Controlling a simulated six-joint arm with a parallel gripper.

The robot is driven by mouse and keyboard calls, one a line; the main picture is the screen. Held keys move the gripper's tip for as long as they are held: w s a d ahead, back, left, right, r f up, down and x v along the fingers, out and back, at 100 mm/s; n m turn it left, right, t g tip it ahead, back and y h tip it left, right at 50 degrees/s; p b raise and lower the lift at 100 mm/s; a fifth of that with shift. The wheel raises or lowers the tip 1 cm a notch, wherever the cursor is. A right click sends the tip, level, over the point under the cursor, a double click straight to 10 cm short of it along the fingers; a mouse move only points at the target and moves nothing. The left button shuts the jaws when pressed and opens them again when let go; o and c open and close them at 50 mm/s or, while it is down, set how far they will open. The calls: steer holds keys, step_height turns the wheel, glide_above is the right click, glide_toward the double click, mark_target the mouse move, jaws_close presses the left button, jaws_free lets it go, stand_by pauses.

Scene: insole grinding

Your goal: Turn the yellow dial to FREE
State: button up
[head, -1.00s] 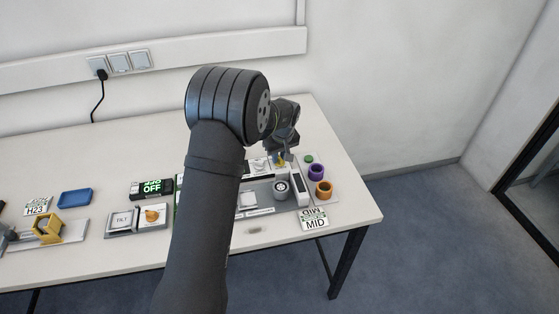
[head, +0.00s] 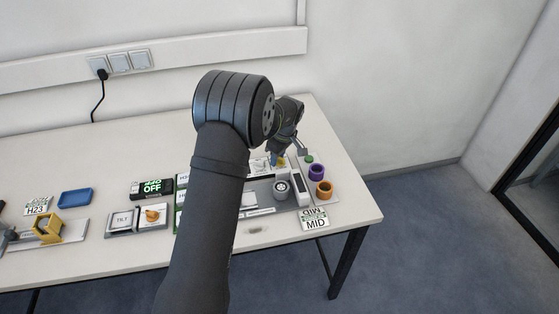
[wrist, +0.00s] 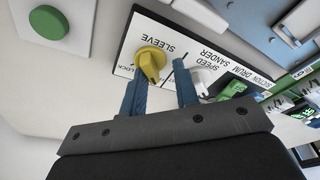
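The yellow dial (wrist: 151,64) sits on a white label panel (wrist: 170,47) in the wrist view, with SLEEVE and LOCK printed beside it upside down. I cannot read FREE. A bit of yellow at the dial shows in the head view (head: 282,161). My gripper (wrist: 161,76) is open, with its two blue fingers apart. The left finger is close to the dial's near side and partly overlaps it in the picture; I cannot tell if they touch. The right finger is between the yellow dial and a white knob (wrist: 201,79).
A green round button (wrist: 48,22) is at upper left in the wrist view. Purple (head: 317,172) and orange (head: 324,189) rings stand right of the panel. A blue tray (head: 75,198) and an orange knob (head: 152,215) are farther left. My arm hides the table's middle.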

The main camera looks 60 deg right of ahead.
mark_target(279, 163)
steer(key=shift+s+d+r, duration=0.1)
steer(key=shift+d, duration=0.05)
steer(key=shift+r, duration=3.5)
steer(key=shift+f, duration=0.1)
step_height(279, 163, down, 7)
steer(key=shift+m, duration=0.4)
